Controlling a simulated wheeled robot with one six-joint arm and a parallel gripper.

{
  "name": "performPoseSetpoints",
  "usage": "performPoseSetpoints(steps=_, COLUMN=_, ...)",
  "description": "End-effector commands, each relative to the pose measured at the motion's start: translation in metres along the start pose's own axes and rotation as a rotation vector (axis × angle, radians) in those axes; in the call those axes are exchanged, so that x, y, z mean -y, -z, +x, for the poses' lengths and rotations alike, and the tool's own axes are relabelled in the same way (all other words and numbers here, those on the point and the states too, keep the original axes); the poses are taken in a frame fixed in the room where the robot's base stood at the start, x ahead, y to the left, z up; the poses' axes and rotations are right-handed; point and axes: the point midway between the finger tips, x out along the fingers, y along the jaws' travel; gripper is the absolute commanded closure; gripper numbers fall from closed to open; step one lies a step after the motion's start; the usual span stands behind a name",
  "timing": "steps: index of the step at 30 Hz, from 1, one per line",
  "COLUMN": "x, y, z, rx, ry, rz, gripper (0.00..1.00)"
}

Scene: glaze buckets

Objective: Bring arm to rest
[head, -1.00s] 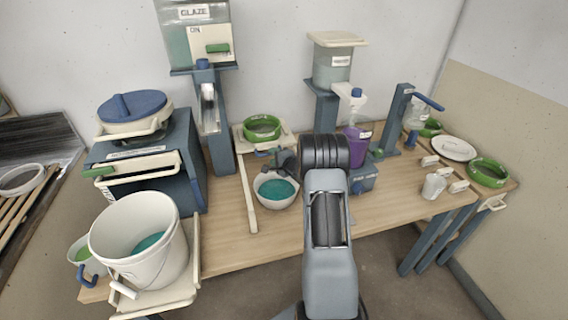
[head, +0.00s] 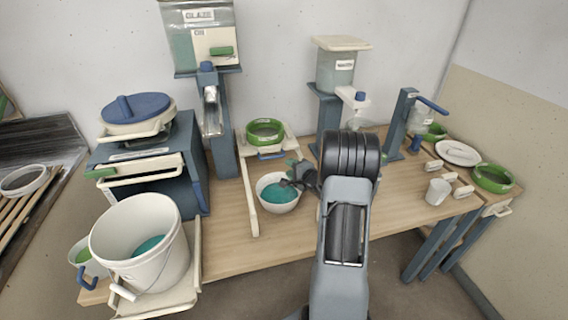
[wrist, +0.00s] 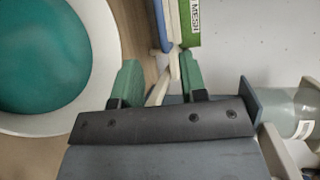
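My gripper (head: 296,178) is beside and above the right rim of a white bowl (head: 277,202) holding teal glaze. In the wrist view its two green fingers (wrist: 160,84) stand apart with nothing between them. The bowl (wrist: 104,118) shows at the left there, clear of the fingers. My arm reaches up from the bottom of the head view, bent at a black ribbed joint, and hides part of the table behind it.
A large white bucket (head: 113,236) with teal glaze stands on a tray at the front left. A glaze dispenser (head: 180,45) and a green sieve (head: 264,130) are behind the bowl. A white cup (head: 437,192) and plate (head: 457,153) are at the right.

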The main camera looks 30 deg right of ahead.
Motion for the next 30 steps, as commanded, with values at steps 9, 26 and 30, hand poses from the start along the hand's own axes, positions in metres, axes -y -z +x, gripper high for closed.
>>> performPoseSetpoints(steps=9, x=0.003, y=-0.001, z=0.001, rx=-0.005, ry=-0.004, rz=-0.014, gripper=0.61)
performPoseSetpoints(steps=26, x=0.081, y=-0.151, z=-0.098, rx=-0.022, ry=-0.724, rz=-1.027, gripper=0.61)
performPoseSetpoints(steps=30, x=0.070, y=-0.203, z=-0.152, rx=0.228, ry=-0.863, rz=-1.195, gripper=0.61)
